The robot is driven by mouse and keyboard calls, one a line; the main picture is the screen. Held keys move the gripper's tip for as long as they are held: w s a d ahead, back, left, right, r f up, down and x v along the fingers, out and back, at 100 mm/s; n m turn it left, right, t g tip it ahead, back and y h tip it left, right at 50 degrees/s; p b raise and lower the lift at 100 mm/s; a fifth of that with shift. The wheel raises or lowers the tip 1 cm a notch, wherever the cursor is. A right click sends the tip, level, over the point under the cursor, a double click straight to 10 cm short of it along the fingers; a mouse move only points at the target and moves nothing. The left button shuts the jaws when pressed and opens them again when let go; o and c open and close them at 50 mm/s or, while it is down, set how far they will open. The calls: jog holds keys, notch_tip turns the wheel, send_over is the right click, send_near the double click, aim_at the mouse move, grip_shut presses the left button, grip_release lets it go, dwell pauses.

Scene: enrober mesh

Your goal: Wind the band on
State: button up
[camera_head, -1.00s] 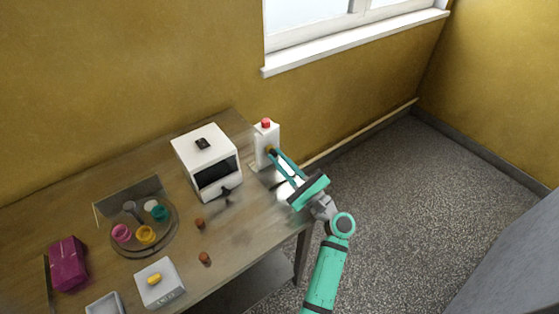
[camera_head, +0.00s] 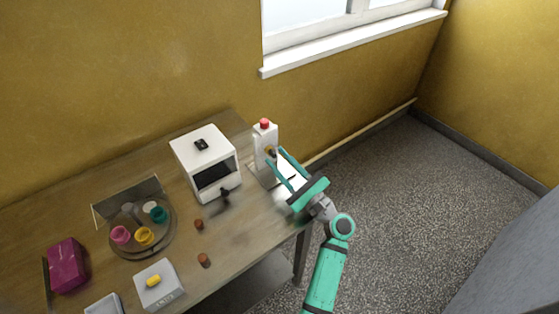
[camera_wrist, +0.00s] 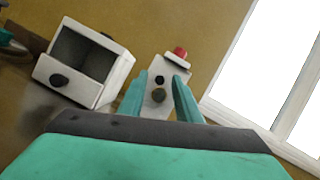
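A white upright block (camera_head: 264,136) with a red button (camera_head: 264,124) on top stands at the table's right end. I see no clear contact. A white box (camera_head: 206,157) with a dark front opening stands to the left. I cannot make out a band.
A dark handle-like part (camera_head: 225,194) is at the box's front. A round tray (camera_head: 121,252) holds several coloured pots. A grey scale-like box (camera_head: 160,294) with a yellow piece, a magenta package (camera_head: 67,266) and two small brown pieces (camera_head: 204,260) are on the table (camera_head: 255,222).

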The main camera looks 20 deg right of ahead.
jog(key=v, duration=1)
jog(key=shift+s+d+f, duration=0.1)
jog(key=shift+s+d, duration=0.05)
jog(key=shift+s, duration=0.05)
